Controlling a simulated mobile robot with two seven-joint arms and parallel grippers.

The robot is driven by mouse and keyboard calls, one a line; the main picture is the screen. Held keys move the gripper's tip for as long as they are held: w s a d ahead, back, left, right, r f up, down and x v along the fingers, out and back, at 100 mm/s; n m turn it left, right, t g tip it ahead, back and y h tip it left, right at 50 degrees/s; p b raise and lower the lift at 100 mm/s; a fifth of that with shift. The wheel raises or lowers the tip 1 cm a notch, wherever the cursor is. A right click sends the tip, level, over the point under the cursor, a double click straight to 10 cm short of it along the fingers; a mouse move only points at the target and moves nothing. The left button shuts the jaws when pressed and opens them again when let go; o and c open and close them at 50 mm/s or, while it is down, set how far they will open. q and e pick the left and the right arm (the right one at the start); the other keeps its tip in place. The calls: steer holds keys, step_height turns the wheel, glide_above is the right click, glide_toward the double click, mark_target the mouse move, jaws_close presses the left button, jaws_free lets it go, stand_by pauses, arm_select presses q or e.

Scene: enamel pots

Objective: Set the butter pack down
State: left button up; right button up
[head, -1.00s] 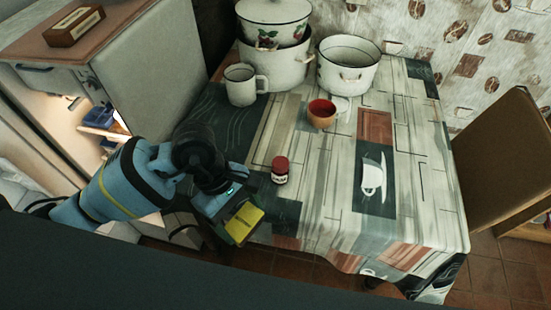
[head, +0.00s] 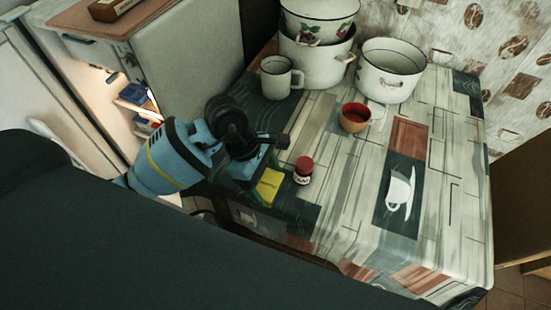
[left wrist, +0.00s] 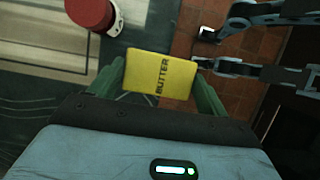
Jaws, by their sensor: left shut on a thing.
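The butter pack (head: 268,186) is a flat yellow block. My left gripper (head: 262,180) is shut on it, and it shows at the left edge of the table (head: 345,210) in the head view. In the left wrist view the butter pack (left wrist: 160,74), with the word BUTTER on it, sits between the two green fingers (left wrist: 160,88). The table edge and floor show behind it there. I cannot tell how high it is above the tabletop.
A small red-lidded jar (head: 303,171) stands close to the right of the butter pack. Farther back are a white mug (head: 277,80), an orange cup (head: 355,118), a white pot (head: 390,72) and stacked pots (head: 315,60). The table's middle and front right are clear.

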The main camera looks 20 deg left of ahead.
arm_select(q)
steer(key=w, duration=0.3)
steer(key=w+a, duration=0.1)
steer(key=w, duration=0.5)
steer(key=shift+a+f, duration=0.25)
steer(key=shift+f, duration=0.1)
steer(key=shift+s+f, duration=0.15)
steer(key=shift+f, duration=1.85)
steer(key=o, duration=1.1)
steer(key=v, duration=1.2)
steer(key=shift+r, duration=0.25)
